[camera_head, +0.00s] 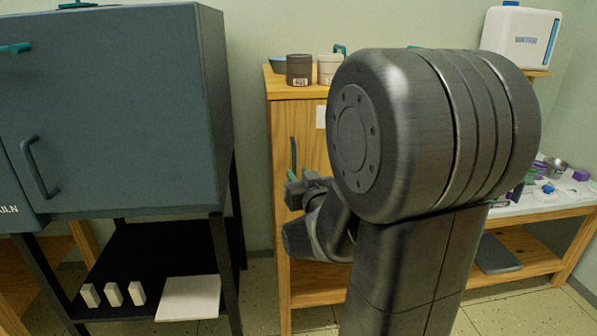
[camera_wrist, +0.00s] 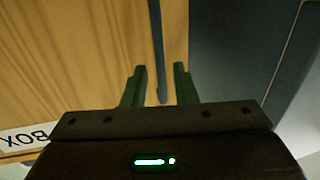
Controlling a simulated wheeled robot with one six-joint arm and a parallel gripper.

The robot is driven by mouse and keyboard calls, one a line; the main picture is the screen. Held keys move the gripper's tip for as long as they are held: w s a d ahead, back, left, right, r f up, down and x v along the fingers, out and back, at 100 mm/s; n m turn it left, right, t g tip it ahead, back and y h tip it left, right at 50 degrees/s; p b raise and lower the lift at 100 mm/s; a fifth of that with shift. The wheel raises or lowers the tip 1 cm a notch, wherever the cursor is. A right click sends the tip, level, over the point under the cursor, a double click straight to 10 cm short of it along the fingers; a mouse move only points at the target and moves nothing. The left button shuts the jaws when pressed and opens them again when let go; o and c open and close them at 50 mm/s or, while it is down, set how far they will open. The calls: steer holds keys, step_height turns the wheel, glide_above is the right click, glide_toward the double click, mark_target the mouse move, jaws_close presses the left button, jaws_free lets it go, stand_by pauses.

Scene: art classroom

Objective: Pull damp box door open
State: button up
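The damp box (camera_head: 279,240) is a wooden cabinet in the middle of the head view, largely hidden behind my arm. Its door (camera_head: 311,150) looks shut, though its right part is hidden. A dark upright bar handle (camera_head: 294,154) is on the door; in the wrist view the handle (camera_wrist: 158,50) runs down from the top edge. My gripper (camera_head: 308,188) is at the door front, by the handle's lower end. In the wrist view my gripper (camera_wrist: 160,70) has its two green fingers apart, one on each side of the handle, with gaps visible.
A grey kiln (camera_head: 120,110) on a dark stand is at the left, close to the cabinet. Dark and pale jars (camera_head: 299,70) stand on the cabinet. A label (camera_wrist: 28,138) ending in "BOX" shows at the wrist view's lower left. A low table (camera_head: 530,213) with supplies is at the right.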

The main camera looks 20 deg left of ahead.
mark_target(295, 170)
steer(key=shift+x, duration=2.1)
steer(key=shift+c, duration=0.5)
jaws_close()
